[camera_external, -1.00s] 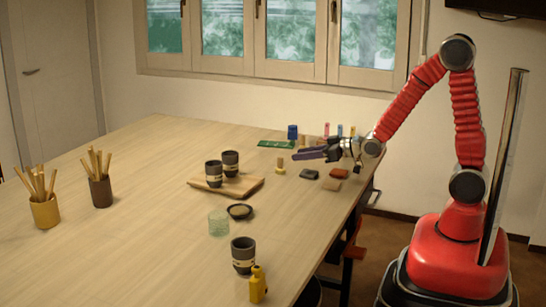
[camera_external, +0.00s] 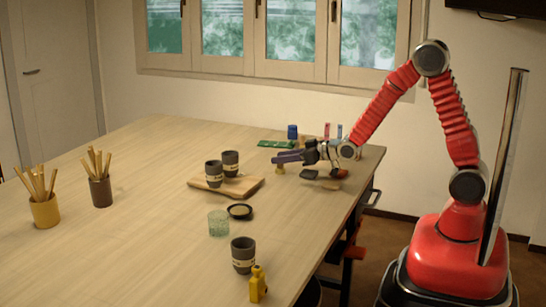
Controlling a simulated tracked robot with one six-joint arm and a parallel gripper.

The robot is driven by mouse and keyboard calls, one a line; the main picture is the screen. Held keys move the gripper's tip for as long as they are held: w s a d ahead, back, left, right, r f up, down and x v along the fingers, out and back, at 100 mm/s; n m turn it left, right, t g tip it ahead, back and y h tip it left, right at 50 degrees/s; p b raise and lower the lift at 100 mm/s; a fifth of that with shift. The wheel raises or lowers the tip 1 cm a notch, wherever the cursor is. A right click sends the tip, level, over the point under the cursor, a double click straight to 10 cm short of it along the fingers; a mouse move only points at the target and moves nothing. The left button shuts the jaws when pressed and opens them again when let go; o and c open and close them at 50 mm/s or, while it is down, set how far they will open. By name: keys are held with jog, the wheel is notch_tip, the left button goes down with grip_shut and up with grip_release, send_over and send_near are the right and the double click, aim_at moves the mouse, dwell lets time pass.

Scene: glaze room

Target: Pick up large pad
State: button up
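A long, flat purple pad (camera_external: 289,157) is at the tip of my gripper (camera_external: 308,153). My gripper reaches in from the right over the far right part of the table and appears shut on the pad's right end. The pad is held roughly level, pointing left, and seems to be just above the table. The exact finger contact is too small to see clearly.
A dark pad (camera_external: 309,174), a reddish-brown one (camera_external: 340,173) and a tan one (camera_external: 329,187) lie below my gripper. A wooden board (camera_external: 249,187) with two dark cups stands to the left. A blue item (camera_external: 292,132) and a green board (camera_external: 276,144) lie behind.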

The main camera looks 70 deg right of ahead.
jog(key=shift+x, duration=2.6)
jog(key=shift+d+f, duration=0.15)
jog(key=shift+f, duration=0.05)
jog(key=shift+s, duration=0.1)
grip_shut()
